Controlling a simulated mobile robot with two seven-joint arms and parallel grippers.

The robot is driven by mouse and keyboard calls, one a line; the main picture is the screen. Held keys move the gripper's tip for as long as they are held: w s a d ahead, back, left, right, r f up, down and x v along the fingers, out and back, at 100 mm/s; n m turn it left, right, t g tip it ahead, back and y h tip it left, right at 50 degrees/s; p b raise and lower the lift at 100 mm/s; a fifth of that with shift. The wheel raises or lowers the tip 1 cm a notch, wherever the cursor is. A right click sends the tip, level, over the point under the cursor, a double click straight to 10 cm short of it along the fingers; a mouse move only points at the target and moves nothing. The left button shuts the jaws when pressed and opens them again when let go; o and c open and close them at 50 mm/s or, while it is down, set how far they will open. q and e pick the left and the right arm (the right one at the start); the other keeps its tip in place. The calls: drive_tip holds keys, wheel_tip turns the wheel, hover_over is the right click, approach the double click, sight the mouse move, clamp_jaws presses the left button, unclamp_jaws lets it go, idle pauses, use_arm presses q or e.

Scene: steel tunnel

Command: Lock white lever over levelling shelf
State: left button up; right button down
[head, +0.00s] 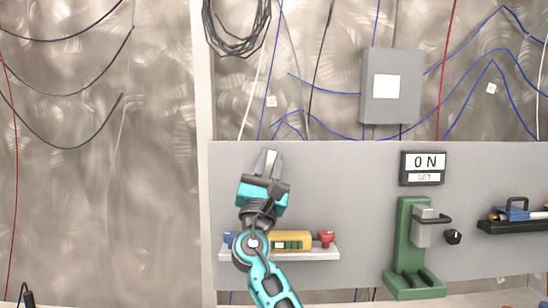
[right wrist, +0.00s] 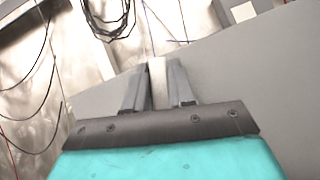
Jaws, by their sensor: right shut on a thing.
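The levelling shelf (head: 320,255) is a narrow pale ledge on the grey panel. It carries a yellow level (head: 292,241), a red knob-like piece (head: 326,238) at its right and a blue piece (head: 229,239) at its left. My right gripper (head: 267,163) is above the left part of the shelf, pointing up. In the right wrist view my right gripper (right wrist: 157,88) is shut on the white lever (right wrist: 157,82), which shows as a pale upright bar between the fingers. The lever's lower end is hidden by the gripper. My arm hides part of the shelf. My left gripper is not in view.
A green stand (head: 410,245) with a grey block and black handle is right of the shelf. An "ON" sign (head: 422,167) hangs above it, and a black knob (head: 453,237) is beside it. A grey box (head: 390,88) and loose cables are on the wall above.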

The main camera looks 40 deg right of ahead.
drive_tip(key=shift+w+a+n+t+y+p, duration=0.1)
drive_tip(key=shift+a+n+t+y+p, duration=0.05)
drive_tip(key=shift+n+t+y, duration=0.8)
drive_tip(key=shift+w+a+n+t+y+p, duration=0.15)
drive_tip(key=shift+n+t+y, duration=0.45)
drive_tip(key=shift+n, duration=0.65)
drive_tip(key=shift+w+a+n+t+y+p, duration=0.1)
drive_tip(key=shift+n+t+y+p, duration=0.1)
drive_tip(key=shift+n+t+y, duration=0.6)
drive_tip(key=shift+n+t, duration=0.35)
drive_tip(key=shift+n, duration=0.25)
drive_tip(key=c, duration=1)
unclamp_jaws()
drive_tip(key=shift+c, duration=0.2)
drive_tip(key=b+v, duration=0.3)
drive_tip(key=v, duration=0.9)
drive_tip(key=shift+s+a+f+b, duration=0.25)
drive_tip(key=shift+b, duration=0.1)
